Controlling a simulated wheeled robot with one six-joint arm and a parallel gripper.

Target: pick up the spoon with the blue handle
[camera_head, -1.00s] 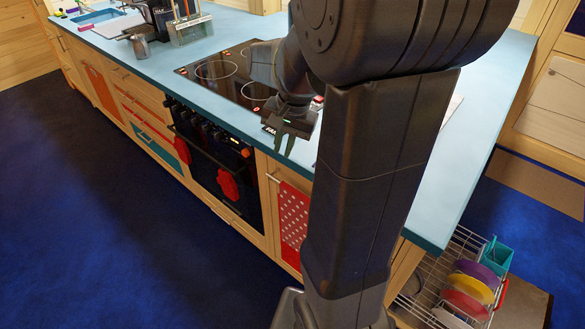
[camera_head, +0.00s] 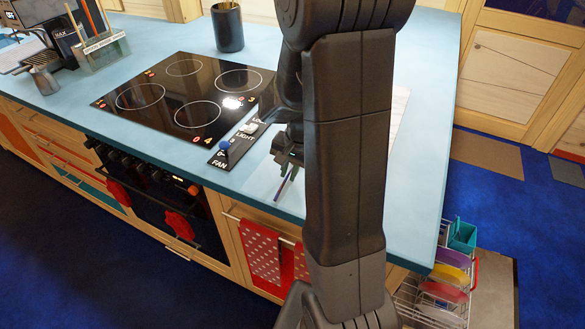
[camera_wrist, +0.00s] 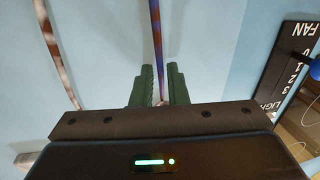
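A thin blue and reddish-brown handle (camera_wrist: 156,35) lies on the pale blue counter in the wrist view, running down between my fingers. It looks like the blue-handled spoon; its bowl is not visible. My gripper (camera_wrist: 160,70) has its two green fingers apart, one on each side of the handle, with narrow gaps showing. In the head view my gripper (camera_head: 289,168) is low over the counter beside the control panel, partly hidden by my arm. I cannot tell how far the fingertips are above the counter.
A second thin stick, brown and white (camera_wrist: 57,45), lies left of the handle. The fan and light panel (camera_head: 237,145) with a blue knob and the black cooktop (camera_head: 185,98) are close by. A dark utensil cup (camera_head: 228,28) stands behind. A dish rack (camera_head: 440,285) is lower right.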

